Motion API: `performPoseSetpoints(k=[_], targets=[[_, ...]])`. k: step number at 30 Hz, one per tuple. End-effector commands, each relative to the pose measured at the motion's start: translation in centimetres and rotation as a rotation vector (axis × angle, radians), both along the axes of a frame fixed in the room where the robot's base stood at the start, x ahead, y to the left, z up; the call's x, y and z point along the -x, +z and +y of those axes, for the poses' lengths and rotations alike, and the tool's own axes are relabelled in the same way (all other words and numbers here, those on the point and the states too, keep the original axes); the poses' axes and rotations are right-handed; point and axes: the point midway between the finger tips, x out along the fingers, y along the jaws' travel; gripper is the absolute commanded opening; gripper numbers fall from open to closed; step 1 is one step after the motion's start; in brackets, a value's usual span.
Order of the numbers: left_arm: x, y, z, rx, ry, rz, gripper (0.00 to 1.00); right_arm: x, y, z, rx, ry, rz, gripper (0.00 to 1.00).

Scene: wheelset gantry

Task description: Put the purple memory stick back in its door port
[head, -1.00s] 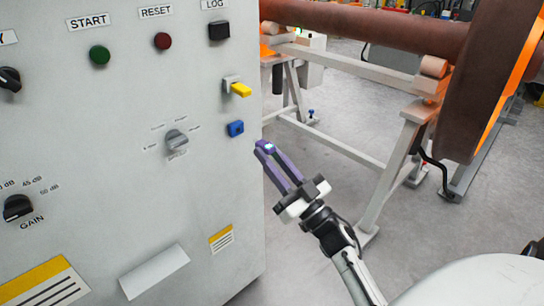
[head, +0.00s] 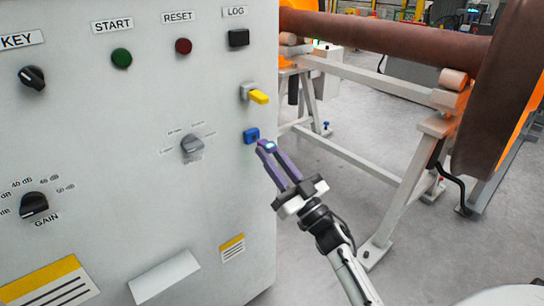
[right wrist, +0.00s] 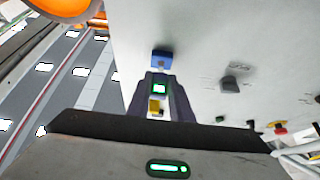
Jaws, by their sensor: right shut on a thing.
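My right gripper (head: 268,148) is shut on the purple memory stick (head: 262,143), a small piece at its fingertips with a pale green light; the fingers hide most of it. The blue door port (head: 251,135), with a dark slot, is on the pale cabinet door just left of and slightly above the fingertips. In the right wrist view the port (right wrist: 162,56) is straight beyond the stick (right wrist: 159,88), whose lit green face shows between the fingers. A small gap seems to remain between stick and port, but contact is hard to judge. My left gripper is not in view.
A yellow block (head: 259,97) sticks out of the door above the port, below a black LOG button (head: 238,38). A grey knob (head: 192,145) is left of the port. The door's right edge is close by. A wheelset on a white gantry frame (head: 400,190) stands to the right.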

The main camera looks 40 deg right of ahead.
Motion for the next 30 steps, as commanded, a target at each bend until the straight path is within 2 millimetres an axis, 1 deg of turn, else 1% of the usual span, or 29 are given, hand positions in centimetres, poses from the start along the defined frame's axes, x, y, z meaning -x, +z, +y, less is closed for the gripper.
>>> performPoseSetpoints(k=[7, 30], targets=[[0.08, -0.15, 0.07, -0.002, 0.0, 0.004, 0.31, 0.01, 0.03, 0.0, 0.0, 0.0, 0.0, 0.0], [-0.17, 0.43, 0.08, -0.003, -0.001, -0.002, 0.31, 0.02, 0.08, 0.01, 0.001, 0.0, 0.0, 0.0]])
